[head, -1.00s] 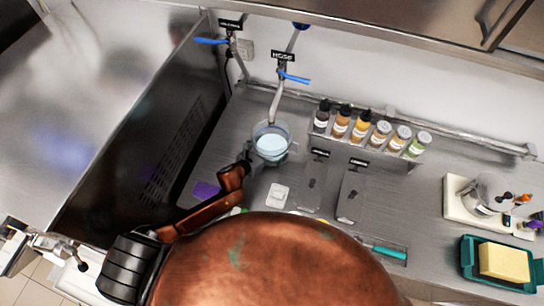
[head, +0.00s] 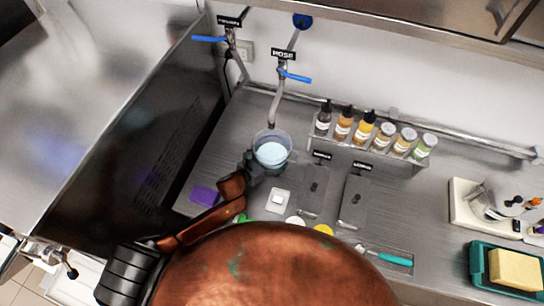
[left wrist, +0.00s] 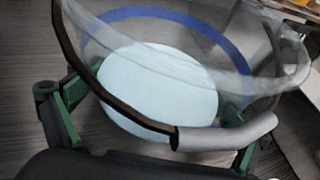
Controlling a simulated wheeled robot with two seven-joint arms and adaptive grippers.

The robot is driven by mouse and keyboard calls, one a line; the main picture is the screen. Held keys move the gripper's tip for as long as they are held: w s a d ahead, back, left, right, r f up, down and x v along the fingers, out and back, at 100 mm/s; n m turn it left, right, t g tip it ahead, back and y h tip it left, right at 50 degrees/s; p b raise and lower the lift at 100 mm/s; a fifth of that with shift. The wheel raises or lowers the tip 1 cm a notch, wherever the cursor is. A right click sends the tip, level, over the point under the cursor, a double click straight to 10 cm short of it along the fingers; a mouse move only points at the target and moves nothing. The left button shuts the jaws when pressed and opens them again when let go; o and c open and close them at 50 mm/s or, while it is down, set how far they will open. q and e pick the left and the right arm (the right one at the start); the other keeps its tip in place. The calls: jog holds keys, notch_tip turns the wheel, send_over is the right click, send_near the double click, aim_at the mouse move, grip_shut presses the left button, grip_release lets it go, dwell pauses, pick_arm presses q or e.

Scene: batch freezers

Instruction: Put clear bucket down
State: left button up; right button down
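The clear bucket (head: 272,150) stands upright just below the hose spout on the grey counter's left part, with something pale blue in its bottom. I cannot tell whether its base touches the counter. In the left wrist view the clear bucket (left wrist: 160,45) fills the middle, with a blue band and a handle with a grey grip (left wrist: 228,136). My left gripper (head: 256,166) is at the bucket's near left side. In the left wrist view its dark and green fingers show on either side of the bucket, spread apart, and their tips are hidden. My right gripper is not in view.
The hose (head: 274,108) hangs right above the bucket, with blue tap levers behind. A rack of several bottles (head: 372,132) stands to the right. A white square piece (head: 278,200), a purple item (head: 204,196) and metal lids (head: 355,202) lie nearby. A teal tray (head: 482,268) holds a yellow sponge.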

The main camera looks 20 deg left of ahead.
aim_at(261, 164)
pick_arm(q)
jog(key=shift+o, duration=0.8)
jog(key=shift+s+a+r+p, duration=0.15)
jog(key=shift+s+r+p, duration=0.05)
jog(key=shift+r+p, duration=0.1)
jog(key=p+v, duration=0.5)
jog(key=v, duration=0.5)
jog(key=shift+s, duration=0.25)
jog(key=shift+s+a+r, duration=0.1)
jog(key=shift+s+a, duration=0.15)
jog(key=shift+s, duration=0.2)
